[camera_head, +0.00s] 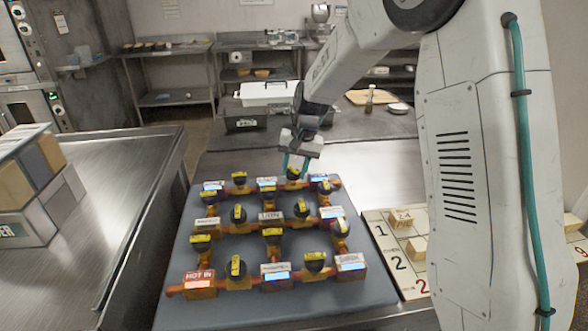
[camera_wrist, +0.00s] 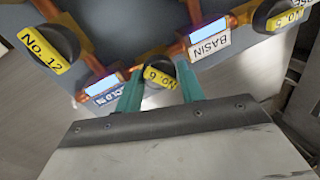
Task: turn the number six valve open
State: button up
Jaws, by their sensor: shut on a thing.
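The number six valve (camera_head: 293,173) is a dark round knob with a yellow label, at the far edge of the orange pipe board (camera_head: 180,270). In the wrist view the valve (camera_wrist: 160,74) sits between my teal fingertips, its label appearing to read NO. 6. My gripper (camera_head: 294,165) reaches down onto it from above, shut on the knob; it also shows in the wrist view (camera_wrist: 161,86). The fingers hide part of the knob's sides.
Other yellow-labelled valves stand close by, including NO. 12 (camera_wrist: 45,50). A BASIN block (camera_wrist: 208,40) is beside the gripped knob. A white-lidded container (camera_head: 268,92) stands behind the board; a numbered wooden board (camera_head: 385,240) lies to the right.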

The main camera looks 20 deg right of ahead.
jog(key=n+g, duration=0.1)
jog(key=n, duration=0.4)
jog(key=shift+w+d+n, duration=0.1)
jog(key=shift+n, duration=0.2)
jog(key=n+g, duration=0.1)
jog(key=n, duration=0.4)
jog(key=shift+w, duration=0.1)
jog(key=shift+n, duration=0.4)
jog(key=o, duration=0.9)
jog(key=shift+o, duration=0.2)
jog(key=v, duration=0.7)
jog(key=shift+r, duration=0.4)
jog(key=shift+w, duration=0.15)
